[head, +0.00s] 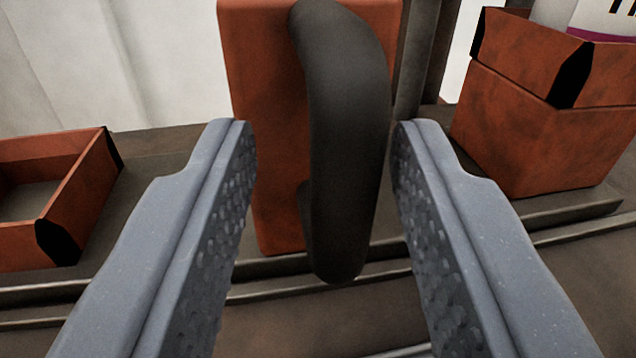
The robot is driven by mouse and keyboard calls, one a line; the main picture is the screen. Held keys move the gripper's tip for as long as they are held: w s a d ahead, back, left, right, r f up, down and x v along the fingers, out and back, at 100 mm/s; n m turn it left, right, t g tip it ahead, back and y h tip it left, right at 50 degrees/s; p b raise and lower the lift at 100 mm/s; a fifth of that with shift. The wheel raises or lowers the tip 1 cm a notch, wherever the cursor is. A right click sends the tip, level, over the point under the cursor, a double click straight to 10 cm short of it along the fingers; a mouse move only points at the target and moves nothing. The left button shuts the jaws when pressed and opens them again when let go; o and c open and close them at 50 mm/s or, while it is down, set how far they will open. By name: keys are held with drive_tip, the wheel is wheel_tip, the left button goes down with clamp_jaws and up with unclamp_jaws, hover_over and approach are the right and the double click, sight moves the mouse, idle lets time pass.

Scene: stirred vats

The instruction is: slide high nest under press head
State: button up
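My gripper (322,130) is open, with its two grey fingers on either side of a thick dark curved handle (347,150). The handle stands on the front of an upright orange block (262,90). A gap shows left of the handle; the right fingertip looks very near it, and I cannot tell if they touch. The high nest appears to be the tall orange box (540,130) at right, with black-edged notched corners. A white container (602,15) with a purple band sits in its top, cut by the frame. No press head can be made out.
A low, empty orange open-topped nest (85,195) with a black notched corner stands at left. The block and nests stand on a dark slide plate (150,170) with metal rails (270,290) along its front. A dark post (425,60) rises behind, before a pale wall.

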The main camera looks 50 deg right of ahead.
drive_tip(key=v, duration=1.2)
drive_tip(key=shift+s+p, duration=0.2)
drive_tip(key=shift+p, duration=0.1)
drive_tip(key=shift+a, duration=0.2)
drive_tip(key=w+a+r+t+y, duration=0.2)
drive_tip(key=w+r+y, duration=0.15)
drive_tip(key=r, duration=0.45)
drive_tip(key=w+a+r+t+y, duration=0.2)
drive_tip(key=w+r+y, duration=0.15)
drive_tip(key=r, duration=0.45)
drive_tip(key=s+a+r+n+t+y, duration=0.1)
drive_tip(key=s+r+n+y, duration=0.25)
drive_tip(key=r, duration=0.95)
drive_tip(key=s+a+r+n+t+y, duration=0.15)
drive_tip(key=r+y, duration=0.35)
drive_tip(key=r, duration=0.9)
drive_tip(key=s+d+r+n+g, duration=0.1)
drive_tip(key=s+d+r, duration=0.2)
drive_tip(key=s, duration=0.5)
drive_tip(key=s+d+r+n+g+h, duration=0.1)
drive_tip(key=s+d+r, duration=0.3)
drive_tip(key=s, duration=0.4)
drive_tip(key=s+d+r+n+g+h, duration=0.1)
drive_tip(key=s+d+r+n, duration=0.1)
drive_tip(key=s+r, duration=0.3)
drive_tip(key=s+d, duration=0.1)
drive_tip(key=s, duration=0.2)
drive_tip(key=shift+s+d+r, duration=0.25)
drive_tip(key=shift+s+r, duration=0.05)
drive_tip(key=shift+s, duration=0.05)
